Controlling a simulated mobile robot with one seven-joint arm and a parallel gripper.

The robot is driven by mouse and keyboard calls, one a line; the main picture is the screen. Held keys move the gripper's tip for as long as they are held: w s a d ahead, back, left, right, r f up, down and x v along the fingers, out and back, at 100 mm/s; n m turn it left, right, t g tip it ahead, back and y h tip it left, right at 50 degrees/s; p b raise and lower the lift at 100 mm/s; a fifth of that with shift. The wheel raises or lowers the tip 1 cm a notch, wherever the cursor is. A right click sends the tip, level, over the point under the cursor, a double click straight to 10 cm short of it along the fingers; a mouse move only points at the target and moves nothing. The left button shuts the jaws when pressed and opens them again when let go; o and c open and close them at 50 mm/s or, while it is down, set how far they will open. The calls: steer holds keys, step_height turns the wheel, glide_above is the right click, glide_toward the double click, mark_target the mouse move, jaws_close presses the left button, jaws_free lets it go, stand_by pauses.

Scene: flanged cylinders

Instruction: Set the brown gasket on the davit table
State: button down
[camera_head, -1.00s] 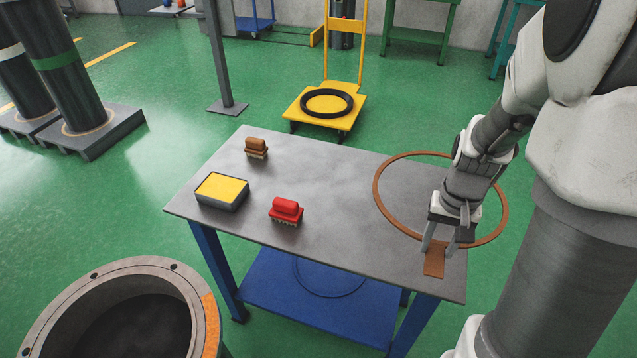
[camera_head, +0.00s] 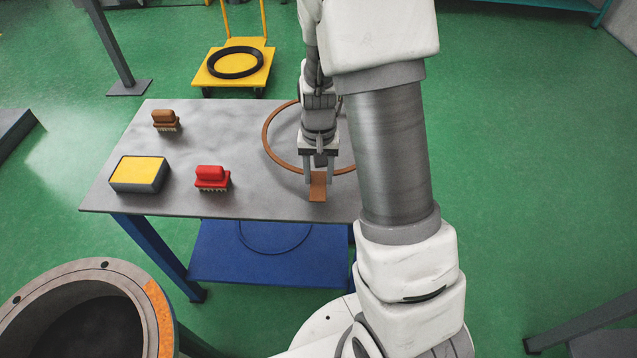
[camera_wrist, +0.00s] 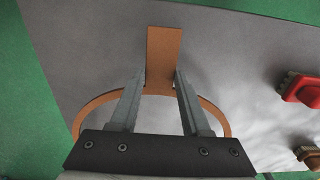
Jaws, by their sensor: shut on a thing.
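The brown gasket (camera_head: 266,146) is a thin flat ring with a rectangular tab. It is at the right end of a grey-topped table (camera_head: 250,185) with blue legs; nothing here labels it as the davit table. My gripper (camera_head: 318,181) points down and is shut on the gasket near its tab. In the wrist view, the tab (camera_wrist: 163,45) sticks out beyond the fingertips (camera_wrist: 161,84), and the ring curves back behind the fingers. The gasket looks flat and close to the tabletop; I cannot tell whether it touches. My arm hides the ring's right side.
A red brush (camera_head: 211,177), a brown brush (camera_head: 165,119) and a yellow-topped box (camera_head: 139,173) stand on the table's left half. A flanged cylinder (camera_head: 60,282) is at front left. A yellow cart (camera_head: 213,78) behind carries a black ring (camera_head: 236,62).

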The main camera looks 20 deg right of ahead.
step_height(320, 180, down, 3)
steer(key=shift+f+b, duration=0.15)
steer(key=shift+b, duration=0.15)
steer(key=shift+c, duration=1.8)
jaws_free()
step_height(320, 180, up, 12)
steer(key=p, duration=0.3)
step_height(320, 180, up, 12)
steer(key=n+t, duration=0.2)
steer(key=t, duration=0.1)
glide_above(319, 181)
steer(key=s+a, duration=0.3)
steer(key=s, duration=0.4)
steer(key=s+a+r+n+t, duration=0.1)
steer(key=s+r, duration=0.4)
steer(key=s, duration=0.5)
steer(key=shift+s+a+r+n+t, duration=0.35)
steer(key=shift+s+r+n+t, duration=0.05)
steer(key=shift+n+t, duration=0.4)
